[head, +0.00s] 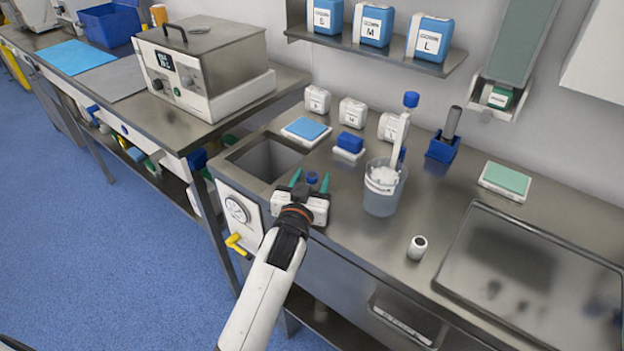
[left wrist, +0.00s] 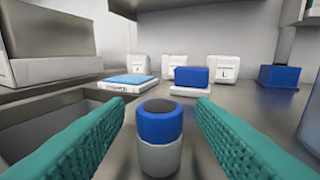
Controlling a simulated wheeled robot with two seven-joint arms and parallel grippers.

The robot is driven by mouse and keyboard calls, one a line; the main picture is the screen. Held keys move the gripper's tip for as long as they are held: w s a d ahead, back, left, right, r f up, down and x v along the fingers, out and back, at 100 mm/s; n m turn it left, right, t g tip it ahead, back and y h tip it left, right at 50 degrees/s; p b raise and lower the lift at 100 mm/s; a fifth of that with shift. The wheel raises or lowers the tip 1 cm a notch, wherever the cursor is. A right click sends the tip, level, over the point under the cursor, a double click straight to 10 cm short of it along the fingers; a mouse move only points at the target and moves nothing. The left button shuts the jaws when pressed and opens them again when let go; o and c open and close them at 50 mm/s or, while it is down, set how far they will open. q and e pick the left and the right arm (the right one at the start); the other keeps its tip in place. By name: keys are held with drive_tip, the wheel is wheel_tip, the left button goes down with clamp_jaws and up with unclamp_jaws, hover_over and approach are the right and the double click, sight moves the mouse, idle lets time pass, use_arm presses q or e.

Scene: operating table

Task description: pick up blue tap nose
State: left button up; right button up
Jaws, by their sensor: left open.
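The blue tap nose (head: 312,177) is a short blue cap or ring at the front edge of the counter, just beside the sink. In the left wrist view the blue ring (left wrist: 160,122) sits upright on a pale grey cylinder, with a dark opening on top. My left gripper (head: 311,182) is open, with its teal fingers on either side of the blue piece. In the left wrist view a gap shows between the piece and each finger (left wrist: 160,128). My right gripper is not in view.
The sink basin (head: 265,160) lies behind and left of the gripper. A clear beaker (head: 381,200) holding a white tool stands to the right. A small white jar (head: 417,248) and a large metal tray (head: 530,285) are further right. White containers (head: 353,112) stand along the back.

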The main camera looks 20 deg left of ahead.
use_arm(q)
drive_tip(key=shift+w, duration=0.4)
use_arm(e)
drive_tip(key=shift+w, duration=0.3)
use_arm(q)
drive_tip(key=shift+c, duration=0.3)
drive_tip(key=c, duration=1)
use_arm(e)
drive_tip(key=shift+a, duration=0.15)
